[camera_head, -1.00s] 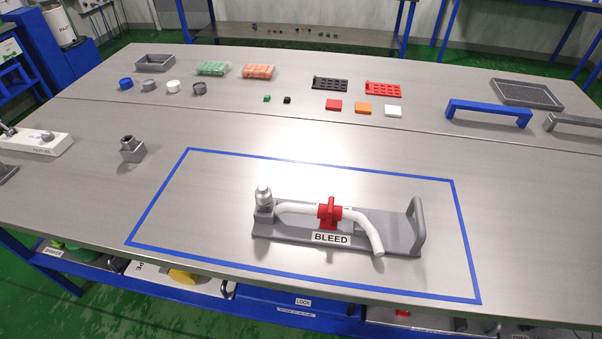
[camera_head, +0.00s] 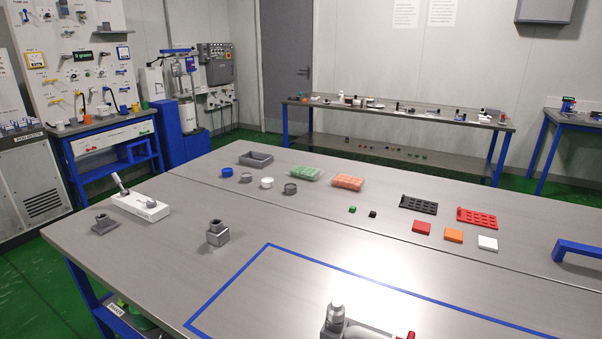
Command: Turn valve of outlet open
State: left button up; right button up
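The outlet assembly is partly in the head view at the bottom edge. Its grey fitting (camera_head: 335,315) stands upright at the left end of the base. A small part of the red valve (camera_head: 408,335) shows at the bottom edge. Neither of my grippers is in view.
Blue tape (camera_head: 235,280) marks an area on the grey table (camera_head: 130,258) around the assembly. A square grey fitting (camera_head: 217,233) and a white block with a lever (camera_head: 141,206) stand left. Small caps, bags and coloured blocks lie farther back. A back bench (camera_head: 400,113) stands beyond.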

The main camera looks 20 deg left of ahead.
aim_at(152, 203)
jog(key=u, duration=1.65)
jog(key=i+j+z, duration=0.1)
jog(key=i+j, duration=0.55)
